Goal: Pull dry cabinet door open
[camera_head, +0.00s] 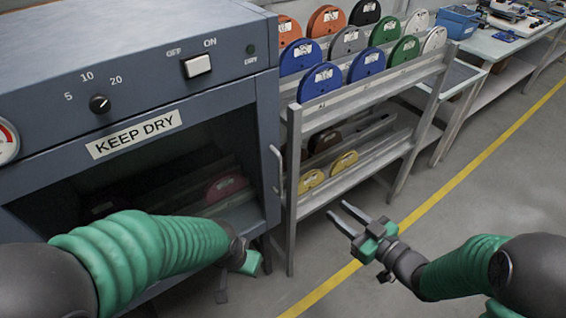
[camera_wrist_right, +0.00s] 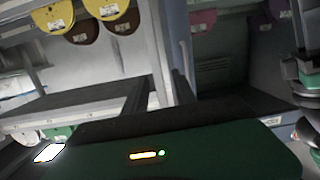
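The dry cabinet (camera_head: 140,85) is blue-grey with a "KEEP DRY" label and stands at the left in the head view. Its dark front panel (camera_head: 130,170) shows spools behind it, and the door looks closed. A pale vertical handle (camera_head: 278,170) sits on the right side of its front. My right gripper (camera_head: 342,211) is open and empty, to the right of and below the handle, apart from it. Its two spread fingers (camera_wrist_right: 158,92) also show in the wrist view. My left gripper (camera_head: 236,278) hangs low before the cabinet, partly hidden by its arm; its finger gap is unclear.
A metal rack (camera_head: 365,86) with colored spools stands right beside the cabinet, close to the handle. A workbench (camera_head: 505,44) with a blue bin (camera_head: 457,22) is farther back. The floor with a yellow line (camera_head: 465,170) is open at the right.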

